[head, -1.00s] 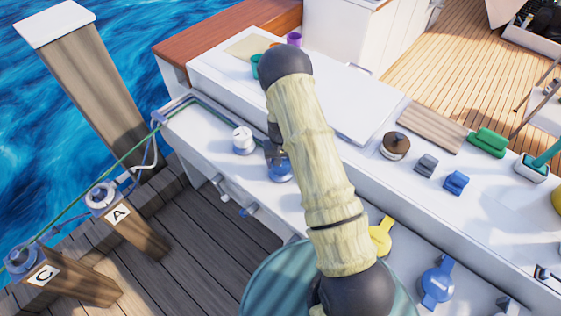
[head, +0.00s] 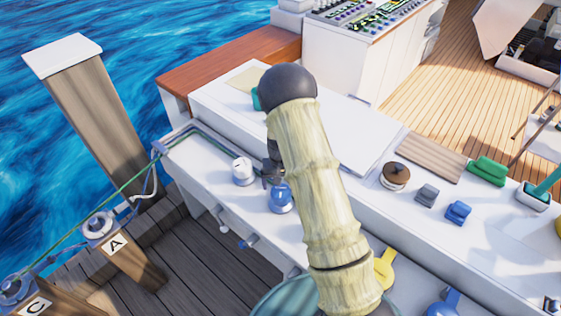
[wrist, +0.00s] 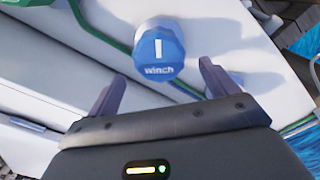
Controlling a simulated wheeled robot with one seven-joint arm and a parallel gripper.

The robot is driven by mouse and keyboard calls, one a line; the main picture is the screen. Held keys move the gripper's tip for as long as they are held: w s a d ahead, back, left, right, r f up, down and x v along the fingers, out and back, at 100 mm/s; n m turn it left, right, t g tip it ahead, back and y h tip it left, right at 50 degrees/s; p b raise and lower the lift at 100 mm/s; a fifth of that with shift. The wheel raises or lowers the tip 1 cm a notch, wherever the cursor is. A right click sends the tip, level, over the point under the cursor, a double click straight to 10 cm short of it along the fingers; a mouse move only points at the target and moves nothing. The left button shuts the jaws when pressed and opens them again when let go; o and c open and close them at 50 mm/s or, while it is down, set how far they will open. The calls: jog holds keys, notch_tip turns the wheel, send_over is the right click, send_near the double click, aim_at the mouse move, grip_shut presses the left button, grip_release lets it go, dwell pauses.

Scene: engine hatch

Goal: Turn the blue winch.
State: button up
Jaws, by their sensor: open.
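The blue winch (wrist: 160,48) is a round ribbed knob with a white bar mark on top and the word "Winch" on its front. In the head view a blue knob (head: 282,199), which looks like the winch, stands on the white side ledge. My gripper (wrist: 162,80) is open and empty. Its two dark fingers are spread apart, with the winch just beyond their tips, roughly centred between them and not gripped. In the head view my gripper (head: 271,173) is mostly hidden behind my arm, close to the blue knob's upper left.
A white knob (head: 242,170) stands left of the blue one on the same ledge. A green rope (head: 125,184) runs along the ledge's left end to the dock posts. Yellow (head: 384,268) and blue (head: 443,304) handles lie to the lower right.

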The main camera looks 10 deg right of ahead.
aim_at(281, 190)
notch_tip(281, 190, up, 11)
jog(key=shift+r, duration=0.2)
dwell(0.5)
jog(key=s+r+t+p, duration=0.1)
jog(key=s+r+p, duration=0.1)
jog(key=s+r, duration=0.6)
jog(key=s+r+n+t+p, duration=0.1)
jog(key=s+r+p, duration=0.2)
jog(key=s+r, duration=0.4)
jog(key=s, duration=0.6)
jog(key=shift+s+r+t+p, duration=0.2)
jog(key=shift+r+t+p, duration=0.1)
jog(key=shift+r, duration=0.1)
jog(key=shift+w, duration=0.1)
jog(key=shift+a, duration=0.15)
